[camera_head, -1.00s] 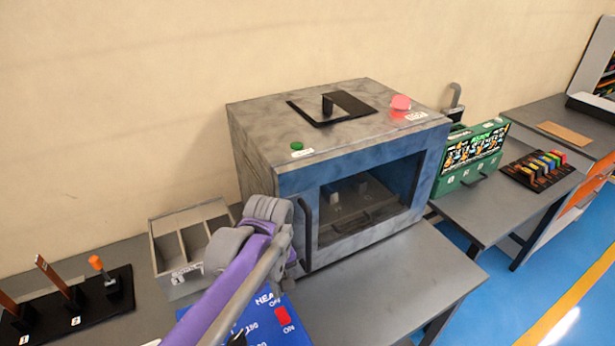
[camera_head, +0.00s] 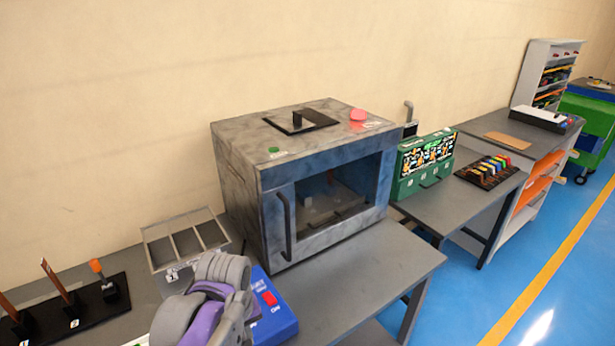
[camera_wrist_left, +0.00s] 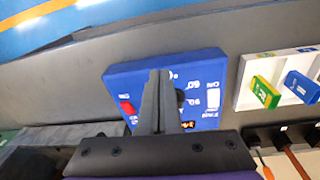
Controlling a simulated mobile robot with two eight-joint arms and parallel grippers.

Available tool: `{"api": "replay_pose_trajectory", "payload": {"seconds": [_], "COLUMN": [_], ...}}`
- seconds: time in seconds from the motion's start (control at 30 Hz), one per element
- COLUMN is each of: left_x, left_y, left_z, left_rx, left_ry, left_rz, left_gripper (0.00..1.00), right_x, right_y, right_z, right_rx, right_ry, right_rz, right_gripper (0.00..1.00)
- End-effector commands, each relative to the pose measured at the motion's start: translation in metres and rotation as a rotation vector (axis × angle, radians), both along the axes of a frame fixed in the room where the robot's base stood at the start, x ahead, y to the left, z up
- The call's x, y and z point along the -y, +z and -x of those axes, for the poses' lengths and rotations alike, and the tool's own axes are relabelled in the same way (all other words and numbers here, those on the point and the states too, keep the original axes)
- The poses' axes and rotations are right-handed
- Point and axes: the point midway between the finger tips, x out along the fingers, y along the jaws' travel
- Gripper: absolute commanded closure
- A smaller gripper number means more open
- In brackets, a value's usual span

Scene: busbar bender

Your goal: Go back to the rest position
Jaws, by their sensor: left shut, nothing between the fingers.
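My left arm comes in at the bottom of the head view, its grey and purple links in front of a blue control box (camera_head: 275,312) with a red switch. The arm hides part of the box, and my left gripper's fingers are hidden in that view. In the left wrist view my left gripper (camera_wrist_left: 155,75) is shut and empty, its dark fingers together. They stand in front of the blue box (camera_wrist_left: 208,75) and cover part of its face. I cannot tell how far apart they are. My right gripper is in neither view.
A grey bending machine (camera_head: 240,165) with a windowed door stands on the bench. A compartment tray (camera_head: 152,262) and a black tool stand (camera_head: 92,312) are to its left. A green box (camera_head: 402,186) and a rack of coloured handles (camera_head: 486,172) are to its right. Blue floor (camera_head: 470,275) is open at right.

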Motion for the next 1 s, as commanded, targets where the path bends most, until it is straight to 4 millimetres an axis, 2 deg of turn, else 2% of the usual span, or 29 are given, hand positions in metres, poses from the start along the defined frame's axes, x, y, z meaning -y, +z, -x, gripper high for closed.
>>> {"api": "replay_pose_trajectory", "payload": {"seconds": [0.17,0.3,0.5,0.63,1.0], "left_x": [-0.019,-0.034,-0.048,-0.051,-0.051], "left_y": [-0.006,-0.019,-0.039,-0.045,-0.045], "left_z": [0.031,0.060,0.088,0.094,0.095], "left_rx": [0.123,0.245,0.378,0.413,0.419], "left_ry": [-0.134,-0.265,-0.415,-0.457,-0.466], "left_rz": [-0.014,-0.054,-0.130,-0.157,-0.163], "left_gripper": [1.00,1.00,1.00,1.00,1.00], "right_x": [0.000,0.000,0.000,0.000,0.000], "right_y": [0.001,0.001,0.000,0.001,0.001], "right_z": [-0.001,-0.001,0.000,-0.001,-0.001], "right_rx": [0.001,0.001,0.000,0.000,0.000], "right_ry": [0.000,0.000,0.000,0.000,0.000], "right_rz": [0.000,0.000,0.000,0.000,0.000], "right_gripper": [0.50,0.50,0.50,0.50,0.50]}}
